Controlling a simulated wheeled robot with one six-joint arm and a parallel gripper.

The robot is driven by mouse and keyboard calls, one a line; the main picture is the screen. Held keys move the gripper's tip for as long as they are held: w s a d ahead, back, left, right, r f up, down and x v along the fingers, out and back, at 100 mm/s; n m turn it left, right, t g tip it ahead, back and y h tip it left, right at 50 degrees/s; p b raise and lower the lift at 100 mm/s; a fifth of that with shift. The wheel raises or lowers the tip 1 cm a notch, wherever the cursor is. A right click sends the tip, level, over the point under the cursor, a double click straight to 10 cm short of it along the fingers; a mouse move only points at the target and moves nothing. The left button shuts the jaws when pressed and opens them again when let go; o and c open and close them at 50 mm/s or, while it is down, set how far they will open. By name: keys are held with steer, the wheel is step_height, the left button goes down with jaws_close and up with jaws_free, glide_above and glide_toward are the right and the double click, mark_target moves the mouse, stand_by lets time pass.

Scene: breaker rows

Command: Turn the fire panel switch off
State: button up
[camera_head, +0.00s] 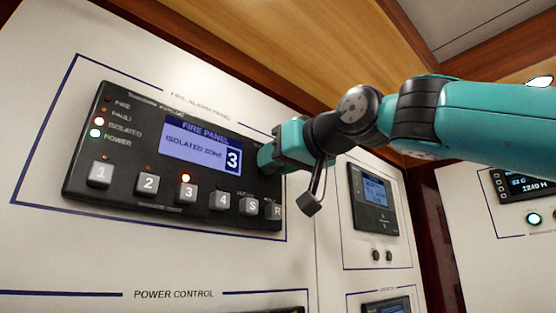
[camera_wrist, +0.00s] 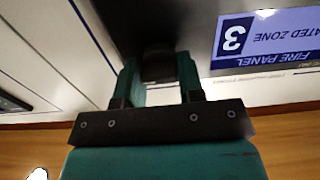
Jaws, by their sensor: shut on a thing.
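The fire panel (camera_head: 150,190) is a black box on the white wall, with a blue screen (camera_head: 201,145) reading "FIRE PANEL, ISOLATED ZONE 3". My gripper (camera_head: 274,157) is at the panel's right side, beside the screen. In the wrist view, my gripper's two teal fingers (camera_wrist: 159,78) are shut on a dark knob-like switch (camera_wrist: 159,66) on the black face. The fingers hide its sides, and its setting cannot be read. In the head view my gripper hides the switch. The isolated and power lights and the light above button 3 are lit.
Grey buttons (camera_head: 188,193) run along the panel's lower edge, close below my gripper. A smaller grey display unit (camera_head: 374,201) is on the wall to the right. A "power control" section lies below. The space in front of the panels looks clear.

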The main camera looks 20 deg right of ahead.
steer(key=n+b, duration=0.3)
steer(key=n, duration=0.1)
steer(key=shift+f+n, duration=0.15)
steer(key=shift+n, duration=0.15)
steer(key=n+b, duration=0.2)
steer(key=n, duration=0.2)
steer(key=shift+a+n, duration=0.1)
steer(key=shift+n, duration=0.2)
steer(key=n+b, duration=0.1)
steer(key=n, duration=0.3)
steer(key=shift+n+b, duration=0.75)
steer(key=shift+n, duration=1.45)
steer(key=o, duration=0.9)
steer(key=shift+s, duration=0.1)
